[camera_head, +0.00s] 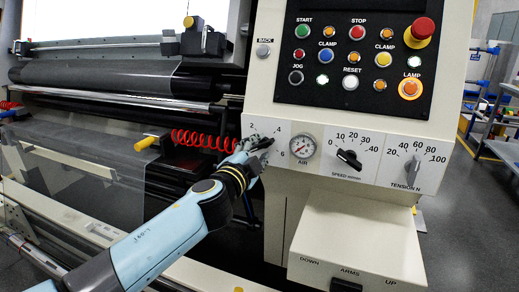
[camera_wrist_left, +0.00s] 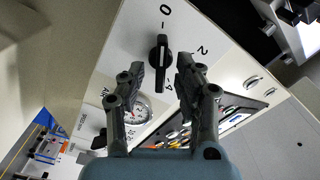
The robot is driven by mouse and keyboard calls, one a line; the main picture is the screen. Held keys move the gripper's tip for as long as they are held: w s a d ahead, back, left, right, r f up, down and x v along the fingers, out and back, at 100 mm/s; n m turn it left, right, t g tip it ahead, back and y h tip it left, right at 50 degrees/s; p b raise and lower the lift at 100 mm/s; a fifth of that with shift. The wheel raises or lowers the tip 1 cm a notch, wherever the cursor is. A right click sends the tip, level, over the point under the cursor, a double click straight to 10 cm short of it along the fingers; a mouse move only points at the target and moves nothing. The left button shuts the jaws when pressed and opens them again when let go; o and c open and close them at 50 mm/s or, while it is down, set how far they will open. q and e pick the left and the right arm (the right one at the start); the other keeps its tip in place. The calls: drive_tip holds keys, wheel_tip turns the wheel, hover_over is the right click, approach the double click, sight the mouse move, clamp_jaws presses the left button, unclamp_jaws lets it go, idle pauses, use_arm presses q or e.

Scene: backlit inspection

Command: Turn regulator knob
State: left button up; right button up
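The regulator knob (camera_wrist_left: 160,54) is a black bar-shaped knob on a white panel with a printed scale. In the left wrist view one end of it lies near the tick by the 0. My left gripper (camera_wrist_left: 160,67) is open, with one finger to each side of the knob in that view. I see no clear contact with it. In the head view my left gripper (camera_head: 262,142) is in front of the scale left of the AIR gauge (camera_head: 302,147) and hides most of the knob. The gauge also shows in the left wrist view (camera_wrist_left: 138,113), partly behind a finger. My right gripper is not in view.
The speed knob (camera_head: 349,159) and tension knob (camera_head: 413,170) are to the right. Above is a black button panel (camera_head: 352,60) with a red mushroom button (camera_head: 422,28). A red coiled hose (camera_head: 203,140) hangs left of my gripper.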

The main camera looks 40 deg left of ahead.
use_arm(q)
drive_tip(key=v, duration=1.1)
drive_tip(key=shift+w, duration=0.1)
drive_tip(key=s+f+n+g+b, duration=0.1)
drive_tip(key=s+f+g, duration=0.25)
drive_tip(key=f, duration=0.85)
drive_tip(key=s+f+n+g+h, duration=0.15)
drive_tip(key=s+f, duration=0.35)
drive_tip(key=f, duration=0.6)
drive_tip(key=s+f+n+g+b, duration=0.1)
drive_tip(key=s+f+g, duration=0.3)
drive_tip(key=f, duration=0.8)
drive_tip(key=s+f+n+g, duration=0.1)
drive_tip(key=s+f+g, duration=0.1)
drive_tip(key=s+f, duration=0.4)
drive_tip(key=s+d+f+n+g+h, duration=0.1)
drive_tip(key=s+f, duration=0.5)
drive_tip(key=s, duration=0.8)
drive_tip(key=s+d+f+n+g+b, duration=0.1)
drive_tip(key=s+f+n+g, duration=0.2)
drive_tip(key=s+f, duration=0.3)
drive_tip(key=s+g, duration=0.1)
drive_tip(key=s, duration=0.4)
drive_tip(key=shift+g+h, duration=0.35)
drive_tip(key=shift+g, duration=0.05)
drive_tip(key=shift+d+f, duration=0.15)
